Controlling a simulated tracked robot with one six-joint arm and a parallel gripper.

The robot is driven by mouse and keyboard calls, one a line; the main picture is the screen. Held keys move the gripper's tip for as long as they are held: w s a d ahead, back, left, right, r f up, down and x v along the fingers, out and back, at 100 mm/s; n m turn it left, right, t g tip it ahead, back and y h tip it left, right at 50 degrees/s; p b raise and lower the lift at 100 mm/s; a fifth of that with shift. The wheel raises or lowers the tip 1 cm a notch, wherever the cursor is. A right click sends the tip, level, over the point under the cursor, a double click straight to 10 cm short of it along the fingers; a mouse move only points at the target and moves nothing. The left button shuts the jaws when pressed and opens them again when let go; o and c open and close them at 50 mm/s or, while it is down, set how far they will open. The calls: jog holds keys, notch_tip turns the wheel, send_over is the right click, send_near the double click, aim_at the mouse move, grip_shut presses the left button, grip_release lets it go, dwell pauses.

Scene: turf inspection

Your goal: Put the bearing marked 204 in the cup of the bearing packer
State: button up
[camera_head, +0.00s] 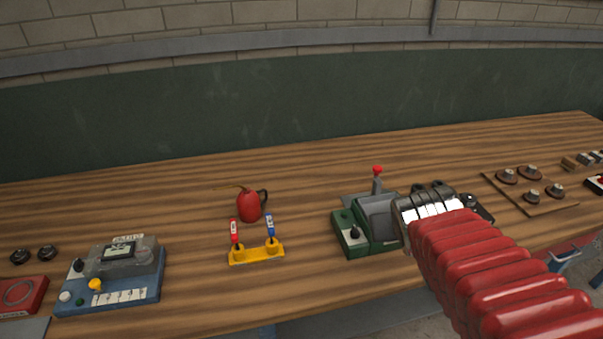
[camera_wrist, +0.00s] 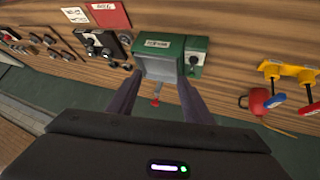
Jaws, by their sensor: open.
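My gripper (camera_head: 424,207) is in the right half of the head view, just right of a green machine (camera_head: 350,232). In the wrist view its two dark fingers are spread apart (camera_wrist: 158,88), with nothing seen between their tips but the machine beyond. The green machine (camera_wrist: 196,46) has a grey tray-like part, a black knob and a red-tipped lever (camera_head: 377,172). Its label is too small to read, so I cannot tell if it is the packer. Round dark parts in a black case (camera_wrist: 97,42) lie left of it in the wrist view. No number 204 is readable.
A yellow holder (camera_head: 256,255) with red and blue tubes, a red oil can (camera_head: 249,206) and a blue tester (camera_head: 110,292) stand to the left. Two dark rings (camera_head: 47,253) lie far left. A board (camera_head: 492,184) with round parts is right.

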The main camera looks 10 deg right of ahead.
jog(key=s+a+n+g+y, duration=0.1)
jog(key=s+a+y, duration=0.1)
jog(key=s+a, duration=0.2)
jog(key=s+a+r+n+y, duration=0.1)
jog(key=s+a, duration=0.3)
jog(key=a, duration=0.6)
jog(key=shift+s+a+r+g+y, duration=0.2)
jog(key=shift+s+g+y, duration=0.2)
jog(key=shift+y, duration=0.1)
jog(key=shift+c, duration=0.9)
jog(key=shift+c, duration=1)
